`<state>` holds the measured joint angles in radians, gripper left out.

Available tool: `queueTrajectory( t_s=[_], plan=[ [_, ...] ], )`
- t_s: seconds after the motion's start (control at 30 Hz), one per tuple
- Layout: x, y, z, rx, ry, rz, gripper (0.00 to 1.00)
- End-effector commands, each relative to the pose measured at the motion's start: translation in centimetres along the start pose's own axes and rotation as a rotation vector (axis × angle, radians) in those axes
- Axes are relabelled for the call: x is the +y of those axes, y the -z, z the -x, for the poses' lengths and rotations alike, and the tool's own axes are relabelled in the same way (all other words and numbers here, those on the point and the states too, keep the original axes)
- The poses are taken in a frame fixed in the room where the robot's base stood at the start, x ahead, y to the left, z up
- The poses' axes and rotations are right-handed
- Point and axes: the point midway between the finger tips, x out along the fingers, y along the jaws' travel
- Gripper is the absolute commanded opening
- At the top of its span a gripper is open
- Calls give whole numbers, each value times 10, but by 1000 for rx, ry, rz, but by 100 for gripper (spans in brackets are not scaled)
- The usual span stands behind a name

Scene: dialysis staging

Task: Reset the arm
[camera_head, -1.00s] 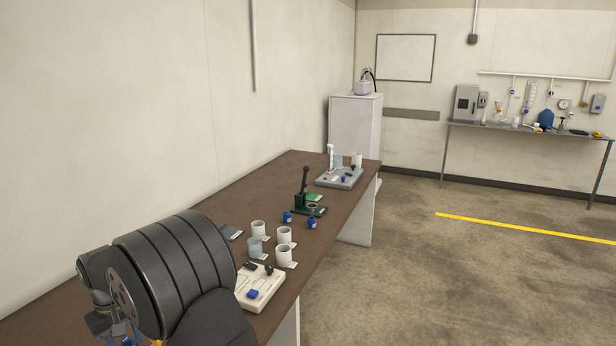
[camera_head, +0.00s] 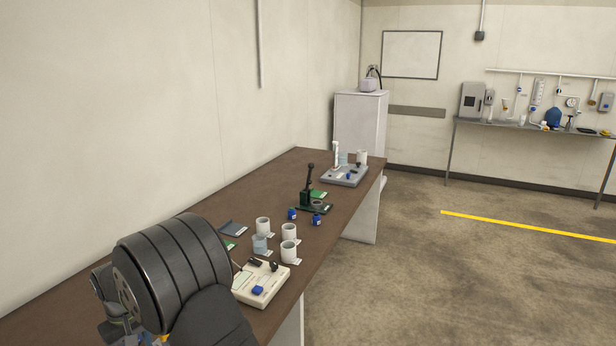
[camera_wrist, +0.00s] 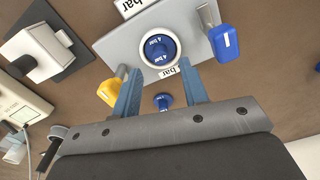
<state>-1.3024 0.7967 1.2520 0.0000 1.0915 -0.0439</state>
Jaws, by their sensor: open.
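My gripper (camera_wrist: 162,87) shows in the wrist view with two blue fingers spread apart, open. A round blue dial marked "4 bar" (camera_wrist: 158,48) on a grey plate (camera_wrist: 107,49) lies just beyond the fingertips. A small blue knob (camera_wrist: 163,102) shows between the fingers; I cannot tell how far below them it is. A yellow-handled lever (camera_wrist: 109,91) is close to the left finger, and a blue-handled lever (camera_wrist: 224,43) is to the right. In the head view my dark arm fills the lower left, and the fingers are not clearly seen.
In the wrist view a white device (camera_wrist: 36,50) stands at the left. Open floor lies right of the table.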

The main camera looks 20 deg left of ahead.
Motion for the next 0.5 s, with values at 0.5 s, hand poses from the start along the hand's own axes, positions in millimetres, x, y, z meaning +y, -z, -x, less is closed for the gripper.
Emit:
queueTrajectory(
  t_s=[0.5],
  plan=[
    [73,-51,56,1,0,-3,40]
  ],
)
